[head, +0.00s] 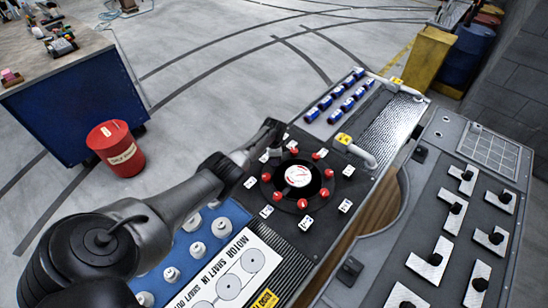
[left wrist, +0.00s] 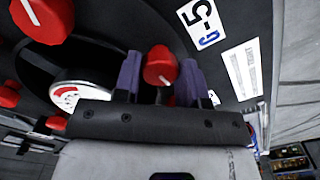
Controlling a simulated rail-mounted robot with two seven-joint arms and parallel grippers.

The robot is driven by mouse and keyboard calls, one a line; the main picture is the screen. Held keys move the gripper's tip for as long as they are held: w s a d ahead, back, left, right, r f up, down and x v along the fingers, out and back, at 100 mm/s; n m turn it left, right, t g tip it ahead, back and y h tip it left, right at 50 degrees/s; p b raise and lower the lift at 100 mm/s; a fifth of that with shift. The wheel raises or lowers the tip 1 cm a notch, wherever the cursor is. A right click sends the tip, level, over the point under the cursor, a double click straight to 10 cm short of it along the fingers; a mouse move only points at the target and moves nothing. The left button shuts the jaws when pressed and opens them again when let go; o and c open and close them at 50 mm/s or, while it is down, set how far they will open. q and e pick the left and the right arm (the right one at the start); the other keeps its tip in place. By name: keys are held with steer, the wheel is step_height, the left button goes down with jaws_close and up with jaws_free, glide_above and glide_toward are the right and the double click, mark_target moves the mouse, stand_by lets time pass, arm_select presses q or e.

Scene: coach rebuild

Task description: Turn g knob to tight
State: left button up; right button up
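Several red knobs with white pointer lines ring a black dial plate (head: 322,186) with a white and red centre disc (head: 298,175). My left gripper (head: 270,137) is at the far left side of this ring. In the left wrist view, its two purple fingers (left wrist: 161,75) stand on either side of one red knob (left wrist: 160,66), with narrow gaps seeming to show beside it. A white label reading G-5 (left wrist: 203,22) lies near this knob. Letters on the other labels are too small to read. My right gripper is not in view.
A grey panel with black knobs (head: 436,259) lies at right. A red bin (head: 116,148) stands on the floor.

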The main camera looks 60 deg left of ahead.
arm_select(q)
steer(key=o, duration=0.4)
steer(key=shift+r, duration=0.1)
steer(key=shift+r+p, duration=0.3)
steer(key=shift+r, duration=0.05)
step_height(320, 180, up, 13)
steer(key=p, duration=0.3)
stand_by(0.5)
